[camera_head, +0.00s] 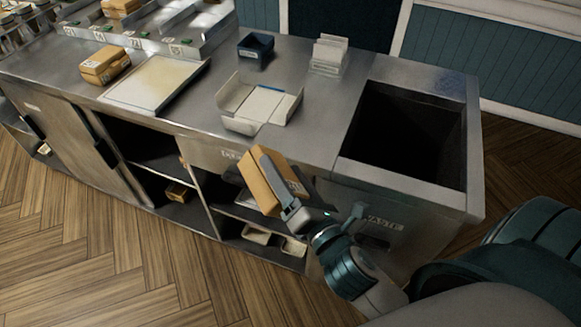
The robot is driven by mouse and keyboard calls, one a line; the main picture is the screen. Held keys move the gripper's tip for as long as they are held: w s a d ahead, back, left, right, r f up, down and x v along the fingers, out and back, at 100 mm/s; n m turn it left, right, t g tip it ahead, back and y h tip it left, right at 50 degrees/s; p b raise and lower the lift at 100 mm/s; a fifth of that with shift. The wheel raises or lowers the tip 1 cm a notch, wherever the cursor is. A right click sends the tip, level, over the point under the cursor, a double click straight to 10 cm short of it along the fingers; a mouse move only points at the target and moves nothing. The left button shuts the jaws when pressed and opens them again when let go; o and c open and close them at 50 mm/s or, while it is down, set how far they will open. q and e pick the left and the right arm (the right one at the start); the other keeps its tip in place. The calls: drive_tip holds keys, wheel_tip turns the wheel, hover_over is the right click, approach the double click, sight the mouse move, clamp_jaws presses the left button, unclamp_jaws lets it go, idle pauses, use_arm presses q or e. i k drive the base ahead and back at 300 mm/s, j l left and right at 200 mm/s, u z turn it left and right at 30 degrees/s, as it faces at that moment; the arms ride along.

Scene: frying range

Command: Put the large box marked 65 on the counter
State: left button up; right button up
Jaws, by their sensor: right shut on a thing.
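My right gripper (277,187) is shut on a large tan box (262,185). It holds the box tilted in front of the counter's front face, near the open shelves. A dark marking shows on the box's end, partly behind the finger, and I cannot read it. The steel counter (310,125) runs across the view behind and above the box. Another tan box (104,66) with a marking sits on the counter at the left, beside a pale board. My left gripper is not in view.
A pale board (152,84), a white open tray (262,103), a dark blue bin (255,48) and a clear rack (329,55) stand on the counter. A deep open waste well (474,150) is at the right. Small boxes lie on the shelves below.

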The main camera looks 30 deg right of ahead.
sight(67, 63)
drive_tip(key=i+j, duration=0.95)
drive_tip(key=j, duration=0.15)
drive_tip(key=i+j+u, duration=0.1)
drive_tip(key=i+j, duration=0.8)
drive_tip(key=j, duration=0.15)
